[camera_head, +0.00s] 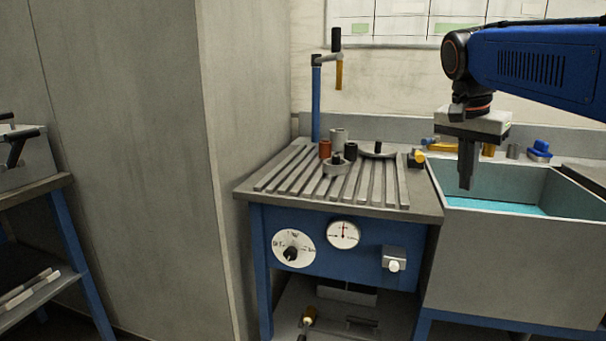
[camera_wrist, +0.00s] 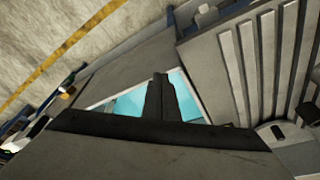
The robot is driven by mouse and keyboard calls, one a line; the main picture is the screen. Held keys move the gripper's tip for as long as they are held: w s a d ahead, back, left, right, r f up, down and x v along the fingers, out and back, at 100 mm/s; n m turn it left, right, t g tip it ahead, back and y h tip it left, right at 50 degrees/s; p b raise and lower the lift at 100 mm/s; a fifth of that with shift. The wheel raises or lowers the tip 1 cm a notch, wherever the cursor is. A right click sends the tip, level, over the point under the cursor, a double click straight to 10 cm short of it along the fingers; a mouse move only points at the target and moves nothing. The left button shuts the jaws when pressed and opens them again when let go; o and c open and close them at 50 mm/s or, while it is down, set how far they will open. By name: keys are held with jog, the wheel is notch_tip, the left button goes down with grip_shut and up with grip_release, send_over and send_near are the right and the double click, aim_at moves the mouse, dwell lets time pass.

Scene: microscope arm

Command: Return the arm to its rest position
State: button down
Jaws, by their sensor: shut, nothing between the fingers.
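My gripper (camera_head: 466,186) hangs from the blue arm at the right in the head view, pointing down over the left part of a grey sink (camera_head: 510,262) with blue-green liquid inside. Its fingers are together, with nothing held. In the wrist view my gripper (camera_wrist: 161,78) shows as dark fingers close together in front of the sink's blue-green opening. How far the fingertips are above the liquid is hard to tell.
A grey partition (camera_head: 225,170) stands further left.

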jog(key=s+a+f+n+t+y, duration=0.1)
jog(key=s+a+f+n, duration=0.1)
jog(key=s+f, duration=0.5)
jog(key=s+a+f+n+t, duration=0.1)
jog(key=s+f+n, duration=0.4)
jog(key=f, duration=0.5)
jog(key=s+a+f+n+t+y, duration=0.1)
jog(key=s+a+f+n, duration=0.1)
jog(key=s+f, duration=0.6)
jog(key=shift+s+a+f+n+y, duration=0.35)
jog(key=shift+s+n, duration=0.3)
jog(key=shift+n, duration=0.25)
